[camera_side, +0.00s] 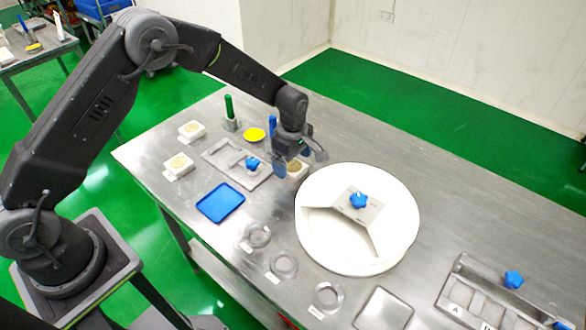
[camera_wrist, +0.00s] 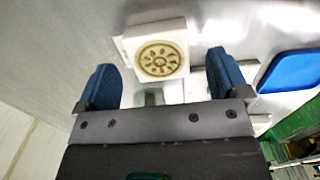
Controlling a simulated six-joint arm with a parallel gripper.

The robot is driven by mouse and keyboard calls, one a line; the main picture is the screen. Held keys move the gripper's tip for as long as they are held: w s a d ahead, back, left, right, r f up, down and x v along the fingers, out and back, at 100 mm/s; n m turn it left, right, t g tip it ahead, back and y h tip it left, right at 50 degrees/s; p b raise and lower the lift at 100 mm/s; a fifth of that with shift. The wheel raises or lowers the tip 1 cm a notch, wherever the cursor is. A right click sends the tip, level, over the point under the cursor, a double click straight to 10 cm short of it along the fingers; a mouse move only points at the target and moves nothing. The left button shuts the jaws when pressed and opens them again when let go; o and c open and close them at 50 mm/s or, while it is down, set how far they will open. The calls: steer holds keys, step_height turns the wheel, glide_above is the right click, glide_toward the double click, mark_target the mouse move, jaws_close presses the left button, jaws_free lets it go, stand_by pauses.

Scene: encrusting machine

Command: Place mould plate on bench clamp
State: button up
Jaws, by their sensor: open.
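A white square mould plate (camera_side: 297,169) with a round tan carved pattern is on the bench by my gripper (camera_side: 300,160), partly hidden by it in the side view. In the wrist view the mould plate (camera_wrist: 140,40) lies face up, just beyond and between the fingers of my gripper (camera_wrist: 163,72). My gripper is open, with blue finger pads, and holds nothing. A flat metal fixture with a blue star knob (camera_side: 252,163), which may be the bench clamp, lies just left of my gripper. I cannot tell whether the fingers touch the plate.
Two similar white plates (camera_side: 191,131) (camera_side: 178,166) stand at the left. A blue tray (camera_side: 221,202) lies in front of the fixture. A large white round drum (camera_side: 400,240) stands close right. Behind are a yellow disc (camera_side: 254,134) and a green-handled tool (camera_side: 229,107). Metal rings (camera_side: 283,265) line the front edge.

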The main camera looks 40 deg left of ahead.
mark_target(291, 166)
step_height(291, 166, down, 2)
steer(key=shift+f, duration=0.15)
steer(key=c, duration=1.1)
step_height(291, 166, up, 9)
steer(key=shift+r, duration=0.15)
steer(key=shift+s+a+r, duration=0.1)
steer(key=shift+a+r, duration=0.1)
steer(key=s+a+m, duration=0.3)
steer(key=m, duration=0.2)
steer(key=s+a+f+m, duration=0.1)
steer(key=s+a+m, duration=0.2)
steer(key=m, duration=0.3)
steer(key=s+a+f+m, duration=0.1)
steer(key=s+a+m, duration=0.2)
steer(key=s+m, duration=0.2)
steer(key=shift+s+a+f+m, duration=0.1)
steer(key=shift+s+f+m, duration=0.1)
steer(key=shift+m, duration=0.1)
steer(key=w+a+r+n, duration=0.15)
steer(key=a+n, duration=0.25)
steer(key=n, duration=0.4)
steer(key=w+a+n, duration=0.3)
steer(key=a+n, duration=0.1)
steer(key=n, duration=0.5)
steer(key=shift+s+f, duration=0.15)
steer(key=shift+f, duration=1.45)
steer(key=shift+s+f, duration=0.1)
steer(key=shift+f, duration=1.5)
